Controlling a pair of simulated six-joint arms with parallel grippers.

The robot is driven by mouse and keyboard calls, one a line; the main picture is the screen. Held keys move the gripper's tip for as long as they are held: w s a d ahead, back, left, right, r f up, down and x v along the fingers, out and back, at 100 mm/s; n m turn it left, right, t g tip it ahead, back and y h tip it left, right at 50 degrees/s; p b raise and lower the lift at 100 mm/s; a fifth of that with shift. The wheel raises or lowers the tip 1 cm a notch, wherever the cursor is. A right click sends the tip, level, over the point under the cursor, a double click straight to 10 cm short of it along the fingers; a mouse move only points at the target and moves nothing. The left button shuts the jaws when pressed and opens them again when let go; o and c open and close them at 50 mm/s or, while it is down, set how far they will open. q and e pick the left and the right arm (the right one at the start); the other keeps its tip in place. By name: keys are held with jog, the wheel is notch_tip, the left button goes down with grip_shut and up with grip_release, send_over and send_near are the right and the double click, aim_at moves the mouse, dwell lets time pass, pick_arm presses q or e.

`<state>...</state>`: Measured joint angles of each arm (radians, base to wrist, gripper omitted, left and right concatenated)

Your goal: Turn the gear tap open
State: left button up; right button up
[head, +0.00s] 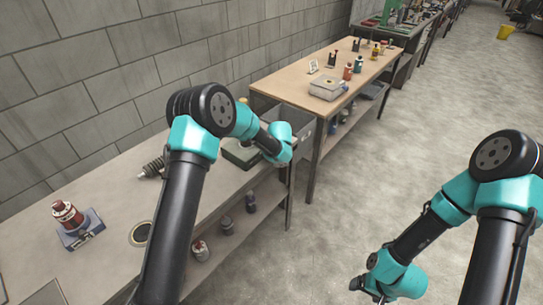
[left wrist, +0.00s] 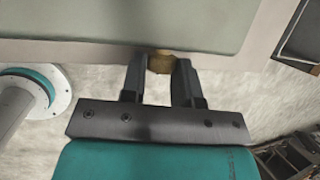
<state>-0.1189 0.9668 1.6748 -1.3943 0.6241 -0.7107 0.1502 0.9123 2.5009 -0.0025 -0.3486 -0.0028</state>
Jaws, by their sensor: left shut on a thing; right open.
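The gear tap (left wrist: 160,62) shows in the left wrist view as a small brass-brown piece at the edge of a grey-green surface (left wrist: 130,22). My left gripper (left wrist: 161,78) has one finger on each side of it and is shut on it. Most of the tap is hidden, so I cannot tell how far it is turned. In the head view my left arm's wrist covers this spot, beside a dark green box (head: 238,154) on the near bench. My right gripper (head: 368,291) is open and empty over the floor, low at the right.
The near bench (head: 110,185) holds a red bottle on a blue-grey stand (head: 82,235), a dark ribbed part (head: 152,168) and a ring-shaped disc (head: 140,233). A second bench (head: 290,77) with a grey box (head: 326,88) stands behind. The floor (head: 380,170) at the right is clear.

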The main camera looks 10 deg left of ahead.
pick_arm(q)
jog(key=o, duration=0.6)
jog(key=shift+o, duration=0.2)
jog(key=shift+r, duration=0.1)
jog(key=v, duration=1.7)
jog(key=shift+r, duration=0.2)
jog(key=shift+a, duration=0.1)
